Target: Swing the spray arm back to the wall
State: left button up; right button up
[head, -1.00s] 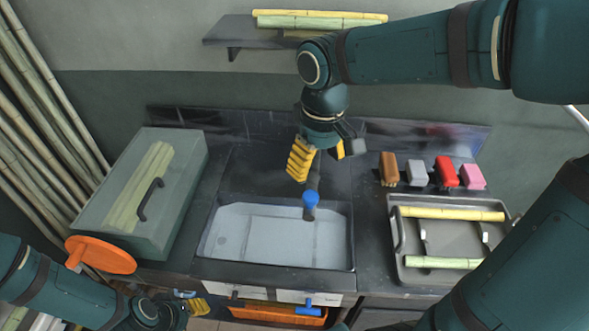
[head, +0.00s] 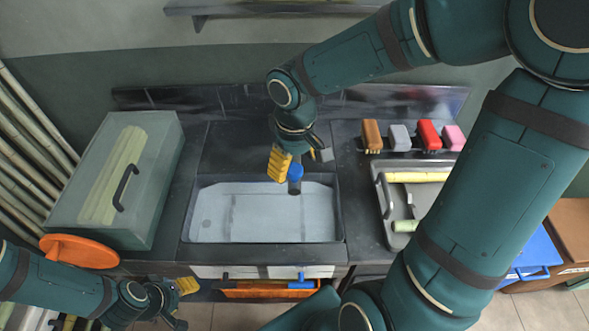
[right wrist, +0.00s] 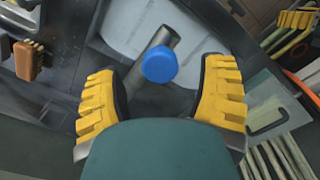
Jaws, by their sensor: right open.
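The spray arm shows in the head view as a short grey tube with a blue end (head: 296,172), over the back part of the sink (head: 262,238). In the right wrist view its grey tube (right wrist: 148,58) and blue end (right wrist: 159,64) lie between and just beyond my fingers. My right gripper (head: 302,160) is open, its yellow fingers (right wrist: 170,92) apart on either side of the blue end; I cannot tell whether they touch it. The far end of the tube is hidden behind my gripper. My left gripper (head: 184,300) is low at the left, its opening unclear.
A grey lidded box (head: 160,190) with an orange disc (head: 78,251) stands left of the sink. Right of it are several coloured brushes (head: 430,135) and a grey tray (head: 392,200), partly hidden by my arm. A low back wall (head: 370,103) runs behind the counter.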

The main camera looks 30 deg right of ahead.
jog(key=shift+f, duration=1.05)
